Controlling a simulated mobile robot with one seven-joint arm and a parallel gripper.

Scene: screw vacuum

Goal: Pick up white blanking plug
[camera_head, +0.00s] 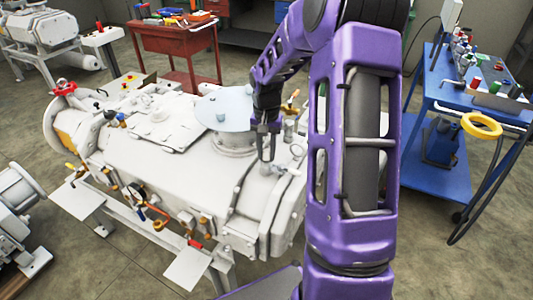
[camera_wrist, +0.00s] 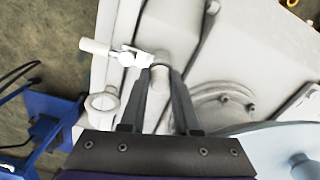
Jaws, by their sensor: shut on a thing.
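The white blanking plug (camera_wrist: 159,80) is a small pale cylinder between my two dark fingertips in the wrist view. My gripper (camera_wrist: 160,88) is shut on it. The plug is at a pale port or fitting on the white vacuum pump body (camera_wrist: 120,45); I cannot tell whether it is seated or lifted. In the head view my gripper (camera_head: 266,157) points down at the right end of the white pump (camera_head: 190,180), where the plug is too small to make out clearly.
A pale round disc (camera_head: 226,110) with a small knob stands close left of my gripper. A white valve handle (camera_wrist: 95,46) and an open ring-shaped port (camera_wrist: 103,102) are beside the plug. A blue cart (camera_head: 440,160) stands right, a red tool table (camera_head: 175,38) behind.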

